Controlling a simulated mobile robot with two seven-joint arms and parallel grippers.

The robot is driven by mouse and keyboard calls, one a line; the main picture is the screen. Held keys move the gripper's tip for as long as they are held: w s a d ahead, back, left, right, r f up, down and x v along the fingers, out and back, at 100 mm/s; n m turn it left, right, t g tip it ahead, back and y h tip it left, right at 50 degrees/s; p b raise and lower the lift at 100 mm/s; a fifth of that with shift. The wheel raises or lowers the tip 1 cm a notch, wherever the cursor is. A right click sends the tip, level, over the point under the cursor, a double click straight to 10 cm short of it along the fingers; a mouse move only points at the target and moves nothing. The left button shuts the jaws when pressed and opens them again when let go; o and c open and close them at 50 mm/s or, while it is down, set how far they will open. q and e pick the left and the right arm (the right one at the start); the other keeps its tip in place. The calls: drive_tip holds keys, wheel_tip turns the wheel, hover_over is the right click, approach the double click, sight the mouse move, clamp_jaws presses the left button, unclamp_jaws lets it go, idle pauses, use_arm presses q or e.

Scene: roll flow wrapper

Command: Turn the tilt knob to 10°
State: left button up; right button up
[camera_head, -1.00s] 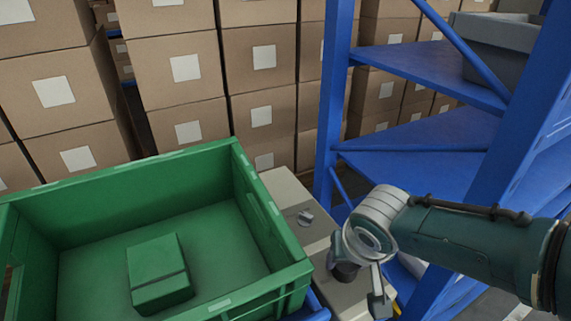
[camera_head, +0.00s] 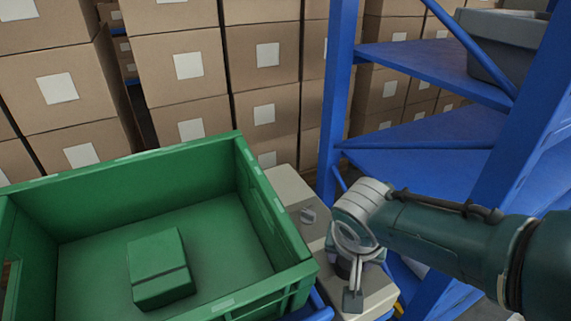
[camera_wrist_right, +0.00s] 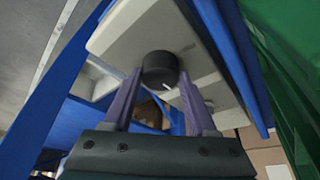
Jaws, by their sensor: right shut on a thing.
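A black round knob (camera_wrist_right: 160,66) with a short white mark on its rim stands on a pale beige panel. My right gripper (camera_wrist_right: 160,77) has its two fingers on either side of this knob and is shut on it. In the head view, my right gripper (camera_head: 350,268) points down at the panel (camera_head: 374,296), and the wrist hides most of the knob. No angle scale can be read. My left gripper is not in view.
A green crate (camera_head: 250,205) with a green box (camera_head: 160,268) in it stands close left of the panel. A blue shelf rack (camera_head: 425,140) with a grey bin (camera_head: 500,50) stands at the right. Stacked cartons (camera_head: 265,110) fill the back.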

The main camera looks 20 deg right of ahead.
drive_tip(key=o, duration=1.4)
drive_tip(key=shift+c, duration=0.2)
drive_tip(key=shift+r, duration=0.1)
drive_tip(key=p+v, duration=0.7)
drive_tip(key=v, duration=0.2)
drive_tip(key=shift+a+r, duration=0.2)
drive_tip(key=shift+r, duration=0.15)
drive_tip(key=shift+s, duration=0.15)
